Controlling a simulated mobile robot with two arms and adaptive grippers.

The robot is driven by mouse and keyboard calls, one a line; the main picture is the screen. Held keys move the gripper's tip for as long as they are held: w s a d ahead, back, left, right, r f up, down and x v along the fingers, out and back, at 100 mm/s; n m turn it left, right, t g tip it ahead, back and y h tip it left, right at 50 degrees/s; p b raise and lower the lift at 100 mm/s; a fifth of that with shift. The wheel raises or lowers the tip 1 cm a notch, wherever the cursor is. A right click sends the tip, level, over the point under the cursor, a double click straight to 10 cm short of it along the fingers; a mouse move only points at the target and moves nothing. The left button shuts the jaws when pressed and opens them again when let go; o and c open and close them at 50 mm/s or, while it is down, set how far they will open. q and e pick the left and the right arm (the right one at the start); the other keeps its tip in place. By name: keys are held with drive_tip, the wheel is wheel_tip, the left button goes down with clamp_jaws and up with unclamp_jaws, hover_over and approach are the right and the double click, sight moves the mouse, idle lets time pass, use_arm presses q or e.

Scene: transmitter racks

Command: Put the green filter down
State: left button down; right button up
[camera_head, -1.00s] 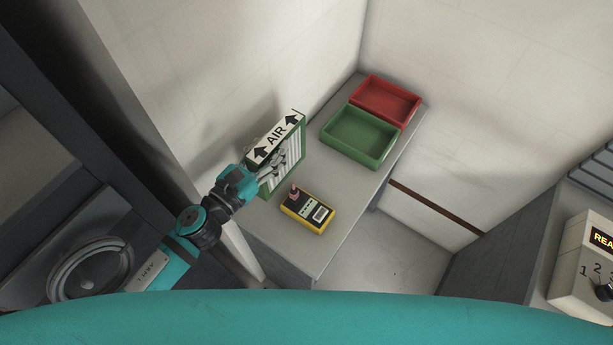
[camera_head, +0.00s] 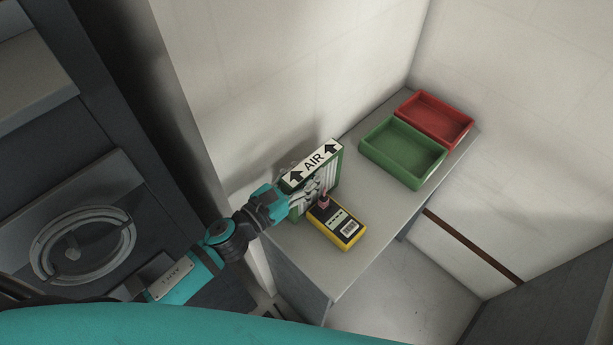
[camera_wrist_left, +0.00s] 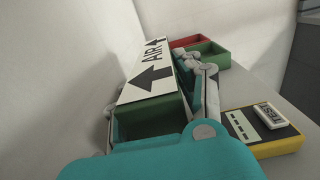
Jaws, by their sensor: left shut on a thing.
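The green filter (camera_head: 332,172) has a green frame, pleated white sides and a white top label with "AIR" and arrows. It is upright at the near left end of the grey bench (camera_head: 384,205), close to the wall. My left gripper (camera_head: 311,189) is shut on the filter's near part. In the left wrist view the filter (camera_wrist_left: 145,118) fills the middle, with a finger (camera_wrist_left: 207,95) along its right side. I cannot tell whether its bottom touches the bench. My right gripper is not in view.
A green tray (camera_head: 403,178) and a red tray (camera_head: 462,135) stand at the bench's far end. Bare bench lies between the filter and the trays.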

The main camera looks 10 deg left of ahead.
use_arm(q)
drive_tip(key=shift+w, duration=0.1)
drive_tip(key=c, duration=1.3)
unclamp_jaws()
drive_tip(key=o, duration=0.4)
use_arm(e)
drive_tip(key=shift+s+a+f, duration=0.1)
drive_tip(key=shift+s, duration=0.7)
